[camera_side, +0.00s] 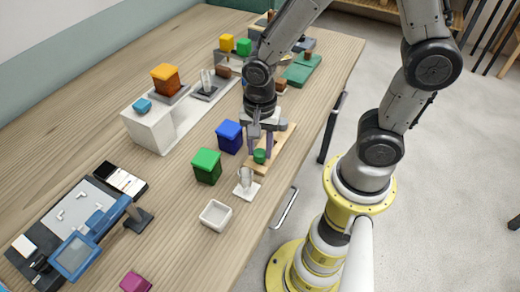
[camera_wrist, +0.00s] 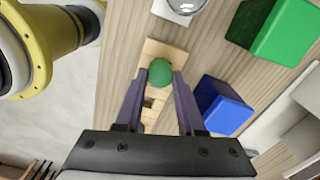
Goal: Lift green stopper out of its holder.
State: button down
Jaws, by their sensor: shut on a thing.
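The green stopper (camera_side: 259,156) is a small rounded green piece at the near end of a light wooden holder (camera_side: 281,136). In the wrist view the stopper (camera_wrist: 160,72) sits between the tips of my gripper's two purple-grey fingers. My gripper (camera_side: 261,149) points down over the holder and is shut on the stopper. In the wrist view the holder (camera_wrist: 150,50) lies beneath, with square openings between the fingers. I cannot tell whether the stopper's lower part is still inside the holder.
A green cube (camera_side: 207,166) and a blue cube (camera_side: 229,136) stand left of the holder. A white stand (camera_side: 246,190) is just in front of it, and a white open box (camera_side: 215,215) lies nearer. The table's right edge is close by.

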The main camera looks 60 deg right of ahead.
jog(key=shift+r, duration=0.45)
jog(key=s+d+r, duration=0.2)
jog(key=s+r, duration=0.9)
jog(key=s, duration=0.2)
jog(key=shift+s+d+r, duration=0.3)
jog(key=shift+s+d, duration=0.05)
jog(key=shift+s, duration=0.05)
